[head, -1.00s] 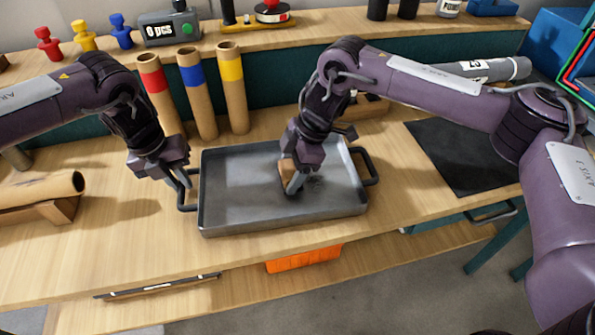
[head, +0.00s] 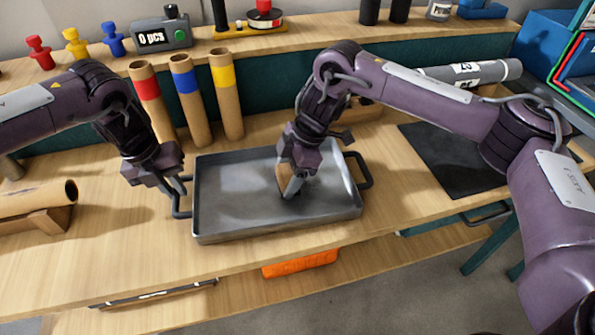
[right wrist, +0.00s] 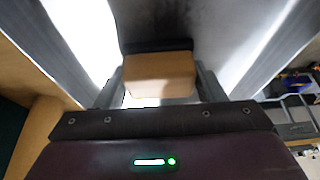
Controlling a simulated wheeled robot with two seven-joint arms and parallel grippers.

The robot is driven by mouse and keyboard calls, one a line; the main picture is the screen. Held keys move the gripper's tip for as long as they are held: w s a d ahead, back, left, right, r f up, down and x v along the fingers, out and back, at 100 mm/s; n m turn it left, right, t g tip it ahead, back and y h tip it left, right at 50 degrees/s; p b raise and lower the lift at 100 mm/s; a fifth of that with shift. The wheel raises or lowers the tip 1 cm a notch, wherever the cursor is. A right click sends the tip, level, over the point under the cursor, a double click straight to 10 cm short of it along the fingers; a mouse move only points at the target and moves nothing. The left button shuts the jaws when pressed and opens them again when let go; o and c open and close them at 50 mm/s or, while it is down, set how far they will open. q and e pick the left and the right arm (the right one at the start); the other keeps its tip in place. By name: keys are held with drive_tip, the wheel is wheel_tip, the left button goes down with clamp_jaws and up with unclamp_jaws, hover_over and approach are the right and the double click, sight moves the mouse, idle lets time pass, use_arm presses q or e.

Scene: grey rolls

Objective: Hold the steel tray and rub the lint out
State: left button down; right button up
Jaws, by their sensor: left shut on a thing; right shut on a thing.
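The steel tray (head: 235,218) lies on the wooden bench, with a dark handle at each short end. My left gripper (head: 180,190) is shut on the tray's left handle (head: 181,207). My right gripper (head: 292,190) is inside the tray, shut on a tan block (head: 282,180) with a dark underside. The block (right wrist: 160,75) also shows between the fingers in the right wrist view, against the tray floor. A dark smudge, perhaps lint, shows on the floor near the right gripper; the gripper partly hides this area.
Cardboard tubes with red, blue and yellow bands (head: 187,98) stand behind the tray. A brown roll (head: 45,198) rests on a wooden cradle at left. A dark mat (head: 440,160) lies to the right. An orange item (head: 300,263) sits below the bench top.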

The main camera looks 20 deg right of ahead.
drive_tip(key=shift+a+r, duration=0.1)
drive_tip(key=shift+a, duration=0.2)
drive_tip(key=shift+r, duration=4)
